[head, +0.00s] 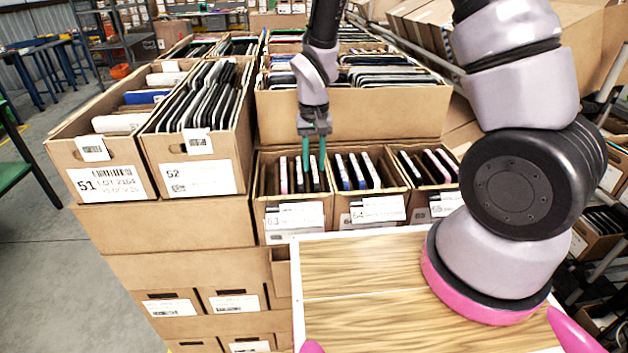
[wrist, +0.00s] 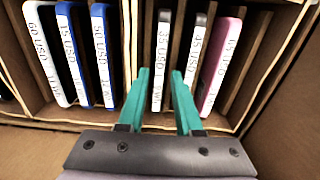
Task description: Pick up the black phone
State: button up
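My gripper (head: 314,158) points down over the carton labelled 63 (head: 293,216). In the wrist view my gripper (wrist: 161,74) is open, with its teal fingers on either side of a black phone (wrist: 162,62) that has a white price label on its edge. Gaps show between the phone and the fingers. The phone stands upright on edge. Another dark phone (wrist: 196,62) with a white label stands just beyond the right finger, and a pink phone (wrist: 219,66) stands beside that one. The lower parts of the phones are hidden in the carton.
A cardboard divider (wrist: 130,40) separates these phones from blue phones (wrist: 70,50) on the left. The carton labelled 64 (head: 378,212) is to the right. Larger cartons, 51 (head: 110,187) and 52 (head: 200,177), stand left. A bare wooden board (head: 360,262) lies in front.

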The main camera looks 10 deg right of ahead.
jog(key=shift+f, duration=0.75)
grip_shut()
